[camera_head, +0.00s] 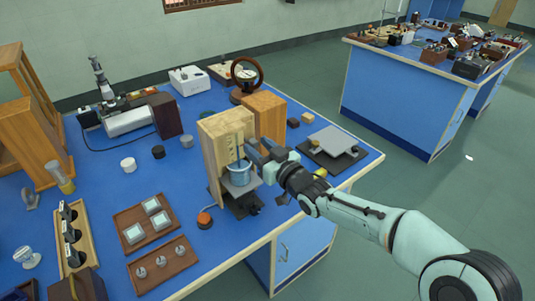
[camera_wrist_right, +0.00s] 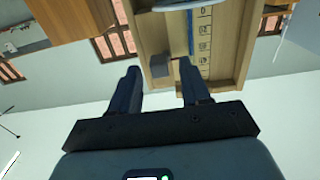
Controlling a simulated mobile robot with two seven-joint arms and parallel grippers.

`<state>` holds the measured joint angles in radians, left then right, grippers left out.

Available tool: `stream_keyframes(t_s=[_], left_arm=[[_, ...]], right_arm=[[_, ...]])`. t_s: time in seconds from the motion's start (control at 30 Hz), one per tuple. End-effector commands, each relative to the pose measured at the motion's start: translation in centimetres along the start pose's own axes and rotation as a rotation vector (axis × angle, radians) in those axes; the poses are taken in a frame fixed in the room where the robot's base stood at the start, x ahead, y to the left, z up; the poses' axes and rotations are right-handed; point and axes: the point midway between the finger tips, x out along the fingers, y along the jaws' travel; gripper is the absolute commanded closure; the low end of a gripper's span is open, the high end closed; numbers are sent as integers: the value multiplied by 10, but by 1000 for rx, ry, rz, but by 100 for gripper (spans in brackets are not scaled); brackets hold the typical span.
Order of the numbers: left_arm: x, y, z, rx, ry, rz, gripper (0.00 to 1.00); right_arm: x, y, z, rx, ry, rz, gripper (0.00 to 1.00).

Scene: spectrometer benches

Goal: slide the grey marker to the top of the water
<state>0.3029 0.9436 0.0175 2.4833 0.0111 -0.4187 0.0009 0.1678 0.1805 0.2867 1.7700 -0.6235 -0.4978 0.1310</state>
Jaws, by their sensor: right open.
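The grey marker (camera_wrist_right: 160,66) is a small block on the face of the pale wooden stand (camera_wrist_right: 158,35) in the right wrist view. A printed scale (camera_wrist_right: 204,45) and a blue strip (camera_wrist_right: 190,32) run beside it. My right gripper (camera_wrist_right: 159,82) is open, its fingers on either side of the marker's line, with a visible gap to each side. In the head view the gripper (camera_head: 260,154) is at the front of the wooden stand (camera_head: 215,160). A beaker of bluish water (camera_head: 240,176) stands just below it. I cannot make out the marker there. My left gripper is not in view.
A dark tray with a grey plate (camera_head: 333,141) is right of the stand, and a wooden block (camera_head: 264,112) behind it. A round orange-topped item (camera_head: 204,219) and brown trays (camera_head: 162,264) are left and in front. Blue benchtop (camera_head: 110,188) is clear in places.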

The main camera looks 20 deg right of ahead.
Motion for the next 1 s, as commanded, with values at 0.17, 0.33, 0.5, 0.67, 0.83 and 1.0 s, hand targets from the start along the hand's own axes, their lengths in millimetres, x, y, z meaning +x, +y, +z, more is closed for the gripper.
stream_keyframes(t_s=[0.17,0.33,0.5,0.67,0.83,1.0], left_arm=[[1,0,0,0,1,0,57],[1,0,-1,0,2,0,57],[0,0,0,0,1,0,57],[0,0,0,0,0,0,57],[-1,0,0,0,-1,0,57],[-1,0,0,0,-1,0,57]], right_arm=[[-25,1,0,-2,-1,3,53],[-64,1,-1,-4,-1,4,53],[-100,0,-1,-3,-1,3,53],[-122,1,0,-2,-1,2,53],[-131,0,0,0,-1,1,53],[-132,0,0,0,-1,1,53]])
